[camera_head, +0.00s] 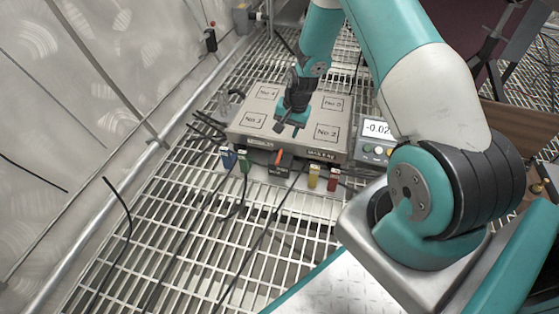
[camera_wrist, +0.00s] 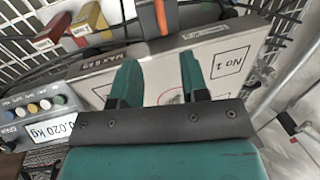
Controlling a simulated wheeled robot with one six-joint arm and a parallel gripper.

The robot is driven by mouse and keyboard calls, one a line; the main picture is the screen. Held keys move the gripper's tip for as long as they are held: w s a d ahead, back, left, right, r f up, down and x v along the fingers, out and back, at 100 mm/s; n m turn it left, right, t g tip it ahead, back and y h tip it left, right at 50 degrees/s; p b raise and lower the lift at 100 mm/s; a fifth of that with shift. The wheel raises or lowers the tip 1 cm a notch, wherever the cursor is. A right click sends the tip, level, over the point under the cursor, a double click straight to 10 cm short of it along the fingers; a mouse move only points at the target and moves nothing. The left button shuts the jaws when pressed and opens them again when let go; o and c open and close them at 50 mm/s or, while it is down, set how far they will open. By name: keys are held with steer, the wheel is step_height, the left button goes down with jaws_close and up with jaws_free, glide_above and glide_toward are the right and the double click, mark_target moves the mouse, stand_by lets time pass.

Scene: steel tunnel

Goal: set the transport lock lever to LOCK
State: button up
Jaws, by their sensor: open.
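The transport lock lever (camera_head: 281,162) shows as a small orange piece in a dark mount at the front edge of a flat grey weighing platform (camera_head: 262,122). In the wrist view the orange lever (camera_wrist: 160,15) is at the top edge, partly cut off, beyond my fingertips. I cannot read any LOCK marking or tell its setting. My gripper (camera_head: 290,126) is over the front middle of the platform, behind the lever. In the wrist view my gripper (camera_wrist: 160,65) has its two green fingers apart with nothing between them, over the platform's pale top.
A display box (camera_head: 376,130) stands right of the platform. Blue (camera_head: 228,158) and green (camera_head: 243,160) tagged pieces are left of the lever; yellow (camera_head: 313,176) and red (camera_head: 332,180) ones are right. Dark cables cross the grating floor (camera_head: 170,215). A pale wall (camera_head: 90,90) bounds the left.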

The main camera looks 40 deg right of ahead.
mark_target(279, 158)
steer(key=f+b, duration=0.2)
steer(key=f, duration=0.2)
steer(key=w+a+f+b, duration=0.1)
steer(key=f+b, duration=0.1)
steer(key=f, duration=0.2)
steer(key=w+f+b, duration=0.1)
steer(key=f+b, duration=0.2)
steer(key=f, duration=0.2)
steer(key=shift+a, duration=0.3)
steer(key=shift+r, duration=0.1)
jaws_close()
